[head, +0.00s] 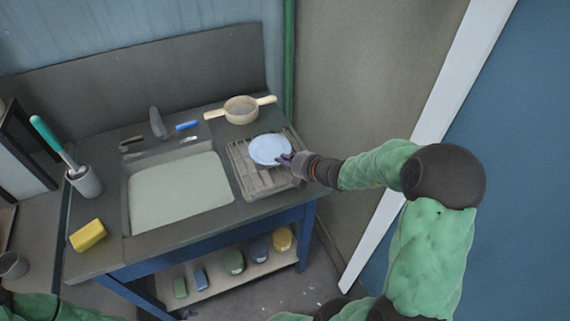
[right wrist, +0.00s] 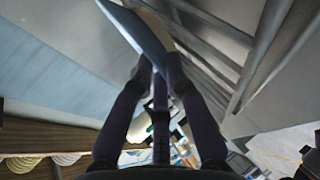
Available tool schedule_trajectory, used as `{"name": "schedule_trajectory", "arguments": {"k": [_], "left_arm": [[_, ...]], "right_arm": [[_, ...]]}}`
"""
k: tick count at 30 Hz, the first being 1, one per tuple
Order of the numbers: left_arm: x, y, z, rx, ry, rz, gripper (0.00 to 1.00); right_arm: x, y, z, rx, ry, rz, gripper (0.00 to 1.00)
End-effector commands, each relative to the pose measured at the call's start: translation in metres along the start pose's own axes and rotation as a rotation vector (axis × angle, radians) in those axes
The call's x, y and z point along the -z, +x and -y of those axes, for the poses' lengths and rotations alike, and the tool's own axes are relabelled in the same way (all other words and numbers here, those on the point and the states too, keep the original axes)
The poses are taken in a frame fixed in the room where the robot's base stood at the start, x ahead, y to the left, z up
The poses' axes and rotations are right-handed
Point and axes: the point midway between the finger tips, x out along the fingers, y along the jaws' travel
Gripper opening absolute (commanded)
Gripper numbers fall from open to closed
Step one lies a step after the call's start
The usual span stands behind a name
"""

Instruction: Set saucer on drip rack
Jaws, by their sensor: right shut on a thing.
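The pale blue saucer (head: 269,149) is over the drip rack (head: 246,176), near the rack's back half. My right gripper (head: 287,160) is shut on the saucer's right rim. In the right wrist view my right gripper's fingers (right wrist: 160,75) close on the saucer (right wrist: 139,27), which shows nearly edge-on. I cannot tell whether the saucer touches the rack. The drip rack is a slatted tray at the right end of the counter, its front part bare. My left gripper is not in view; only green parts of my left arm show at the lower left.
The sink (head: 180,193) is left of the rack. A strainer (head: 241,109) with two handles lies behind the rack. A yellow sponge (head: 88,235) and a brush in a cup (head: 85,181) are at the left. Several items sit on the lower shelf (head: 212,286). A wall rises at the right.

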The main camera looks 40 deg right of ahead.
Motion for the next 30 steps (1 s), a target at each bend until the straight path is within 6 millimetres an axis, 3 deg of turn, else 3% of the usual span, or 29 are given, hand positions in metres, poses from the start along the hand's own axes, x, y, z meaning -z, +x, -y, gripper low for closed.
{"name": "schedule_trajectory", "arguments": {"k": [11,12,13,25,30], "left_arm": [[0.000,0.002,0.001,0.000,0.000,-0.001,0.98],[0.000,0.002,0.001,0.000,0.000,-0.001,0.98],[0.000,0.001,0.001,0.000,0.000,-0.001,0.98],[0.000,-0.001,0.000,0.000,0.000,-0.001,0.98],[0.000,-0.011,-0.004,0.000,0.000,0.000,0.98]], "right_arm": [[-0.001,0.001,0.002,-0.003,-0.001,0.002,0.00],[-0.001,0.002,0.003,-0.002,-0.001,0.001,0.18],[-0.001,0.001,0.002,-0.002,-0.001,0.001,0.25],[-0.001,-0.001,-0.002,-0.002,-0.002,0.002,0.25],[-0.002,-0.022,-0.003,-0.001,0.000,0.006,0.25]]}}
